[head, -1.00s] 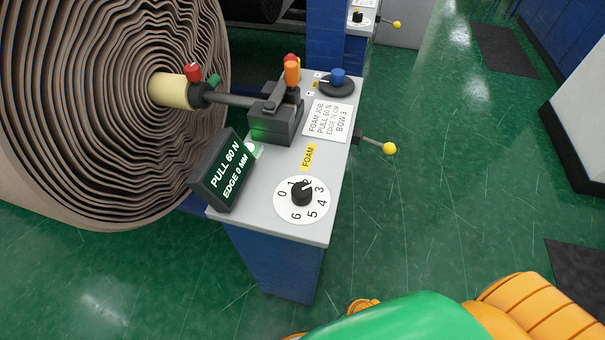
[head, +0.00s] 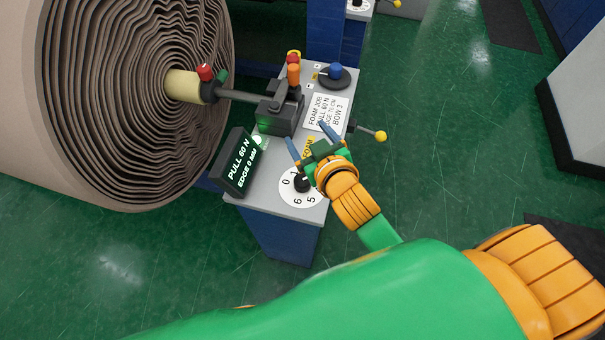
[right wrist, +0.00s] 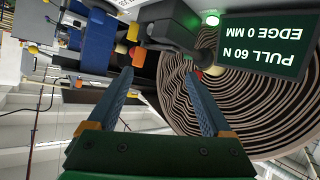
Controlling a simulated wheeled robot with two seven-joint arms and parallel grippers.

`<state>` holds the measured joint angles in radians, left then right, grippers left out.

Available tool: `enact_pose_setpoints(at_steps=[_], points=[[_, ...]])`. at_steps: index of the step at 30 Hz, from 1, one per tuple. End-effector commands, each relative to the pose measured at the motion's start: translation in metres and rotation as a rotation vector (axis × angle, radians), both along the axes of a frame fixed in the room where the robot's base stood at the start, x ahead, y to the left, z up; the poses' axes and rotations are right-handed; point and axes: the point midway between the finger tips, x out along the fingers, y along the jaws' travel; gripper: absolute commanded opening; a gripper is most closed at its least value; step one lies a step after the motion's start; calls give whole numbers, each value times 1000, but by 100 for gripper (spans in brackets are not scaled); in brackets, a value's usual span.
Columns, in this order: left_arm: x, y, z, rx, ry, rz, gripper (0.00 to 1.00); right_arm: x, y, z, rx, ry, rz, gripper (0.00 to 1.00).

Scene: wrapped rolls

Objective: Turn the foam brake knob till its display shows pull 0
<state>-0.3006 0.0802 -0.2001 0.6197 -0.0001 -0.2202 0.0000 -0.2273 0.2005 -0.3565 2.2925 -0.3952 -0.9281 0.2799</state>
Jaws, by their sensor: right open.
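The foam brake knob (head: 301,182) is black on a white numbered dial (head: 289,193) at the near end of the grey console top. My right gripper covers part of the dial. The display (head: 237,161) left of it reads PULL 60 N, EDGE 0 MM; it shows upside down in the right wrist view (right wrist: 268,45). My right gripper (head: 306,142) is open and empty, above the console beside the yellow FOAM label, its blue fingers pointing away past the knob. It also shows in the right wrist view (right wrist: 158,100). My left gripper is not in view.
A large wrapped roll (head: 150,100) stands left of the console, its shaft in a dark clamp (head: 281,112). A blue knob (head: 335,71), a job card (head: 326,112) and a yellow-ended lever (head: 380,136) are farther back.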

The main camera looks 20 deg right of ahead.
Motion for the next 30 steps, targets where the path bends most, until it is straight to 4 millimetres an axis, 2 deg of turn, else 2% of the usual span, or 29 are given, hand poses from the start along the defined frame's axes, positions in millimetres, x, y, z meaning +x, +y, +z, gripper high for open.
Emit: enact_pose_setpoints(at_steps=[1,2,4,5,6,8,9,10,11,12,13,14,15,16,18,21,24,30], points=[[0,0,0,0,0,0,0,19,15,31,-11,-146,49,84],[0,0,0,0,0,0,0,28,27,54,-17,-250,92,84],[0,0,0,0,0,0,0,39,67,110,-41,-508,238,84],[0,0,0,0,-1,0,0,37,90,134,-57,-625,326,84],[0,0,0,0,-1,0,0,28,124,162,-89,-778,473,84],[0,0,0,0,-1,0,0,-5,182,185,-170,-983,771,84],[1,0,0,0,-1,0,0,-34,219,179,-254,-1073,1019,84],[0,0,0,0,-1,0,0,-55,240,162,-337,-1102,1221,84],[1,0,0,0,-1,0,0,-74,253,135,-437,-1089,1426,84],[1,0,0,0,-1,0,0,-89,254,90,-590,-1002,1685,84],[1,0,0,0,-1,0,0,-92,243,53,-717,-886,1855,84],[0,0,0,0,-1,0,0,-89,223,20,-844,-738,1993,84],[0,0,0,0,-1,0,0,-78,186,-15,-1006,-503,2124,84],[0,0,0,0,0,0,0,-67,157,-33,-1110,-326,2178,84],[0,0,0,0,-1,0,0,-46,95,-52,-1282,30,2211,84],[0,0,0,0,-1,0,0,-28,39,-53,-1404,348,2171,84],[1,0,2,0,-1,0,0,-24,20,-56,-1439,462,2147,84],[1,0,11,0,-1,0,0,-26,20,-95,-1435,466,2150,84]])
